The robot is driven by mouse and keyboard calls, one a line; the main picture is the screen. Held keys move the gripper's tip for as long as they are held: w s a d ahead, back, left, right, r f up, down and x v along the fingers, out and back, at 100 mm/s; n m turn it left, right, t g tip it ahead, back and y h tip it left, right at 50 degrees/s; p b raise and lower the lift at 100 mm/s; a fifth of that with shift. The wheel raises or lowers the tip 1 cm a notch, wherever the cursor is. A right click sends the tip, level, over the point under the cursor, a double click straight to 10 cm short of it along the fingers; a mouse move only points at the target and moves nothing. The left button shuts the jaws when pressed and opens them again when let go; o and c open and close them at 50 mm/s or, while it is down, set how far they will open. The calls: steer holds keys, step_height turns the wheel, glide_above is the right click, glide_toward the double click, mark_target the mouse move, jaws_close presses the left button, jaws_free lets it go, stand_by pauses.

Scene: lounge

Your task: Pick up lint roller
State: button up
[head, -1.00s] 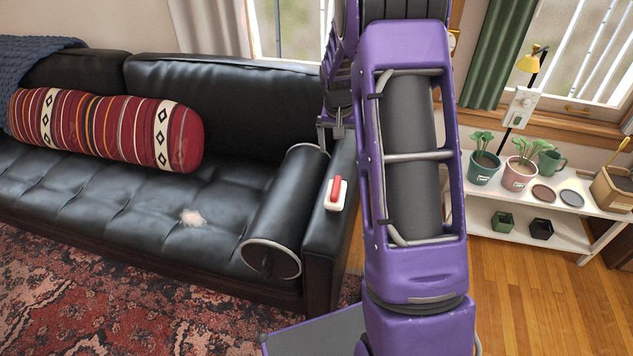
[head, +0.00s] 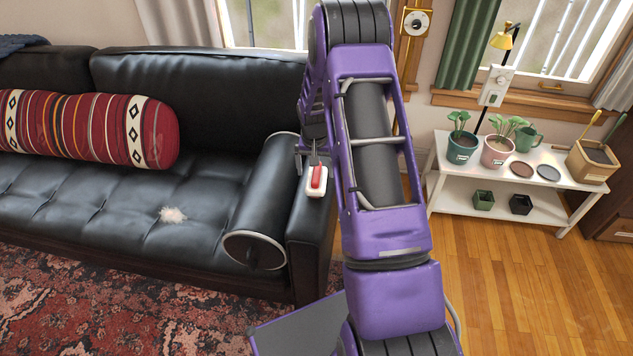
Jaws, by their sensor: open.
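The lint roller (head: 316,183), white with a red handle, lies on top of the black sofa armrest (head: 306,225). My gripper (head: 314,160) is open and hangs just above the far end of the lint roller. It is partly hidden by my purple arm, and I cannot tell whether its fingers touch the roller or stand around it.
A black cylindrical bolster (head: 262,205) lies against the armrest on the left. A pale fluff patch (head: 173,215) is on the sofa seat (head: 110,205). A striped red cushion (head: 90,128) lies farther left. A white shelf (head: 450,185) with potted plants stands at right.

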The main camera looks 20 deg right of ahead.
mark_target(316, 172)
steer(key=f, duration=0.4)
steer(key=shift+w+d+f+b, duration=0.3)
steer(key=shift+w, duration=0.05)
steer(key=c, duration=1.5)
steer(key=shift+r, duration=0.15)
step_height(316, 172, up, 10)
steer(key=shift+f+p, duration=0.1)
steer(key=shift+p, duration=0.6)
